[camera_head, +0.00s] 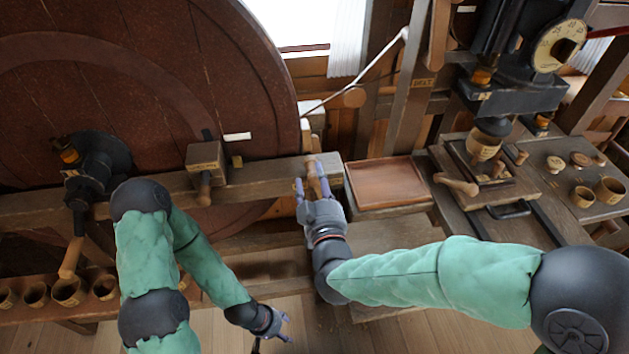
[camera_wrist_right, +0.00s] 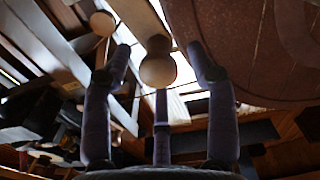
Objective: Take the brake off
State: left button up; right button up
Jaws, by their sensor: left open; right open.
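A turned wooden handle (camera_head: 315,168) stands at the right end of the long wooden beam, beside the rim of a big dark red wheel (camera_head: 130,90). My right gripper (camera_head: 312,188) is open with its fingers around this handle. In the right wrist view a round wooden knob (camera_wrist_right: 157,68) sits between the spread fingers (camera_wrist_right: 160,75), with gaps on both sides. A wooden block (camera_head: 205,160) with another handle sits on the beam in front of the wheel. Which part is the brake is not marked legibly. My left gripper (camera_head: 284,325) is open and empty, low over the floor.
A shallow empty wooden tray (camera_head: 387,183) lies right of the beam's end. A dark machine with a dial (camera_head: 558,45) stands at the back right. Wooden cups (camera_head: 608,190) stand on the right bench, and several more sit at lower left. A pale cord (camera_head: 365,72) runs behind.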

pick_arm(q)
jog(key=shift+f, duration=0.1)
pick_arm(e)
jog(key=shift+w+a, duration=0.1)
jog(key=shift+w, duration=0.5)
grip_shut()
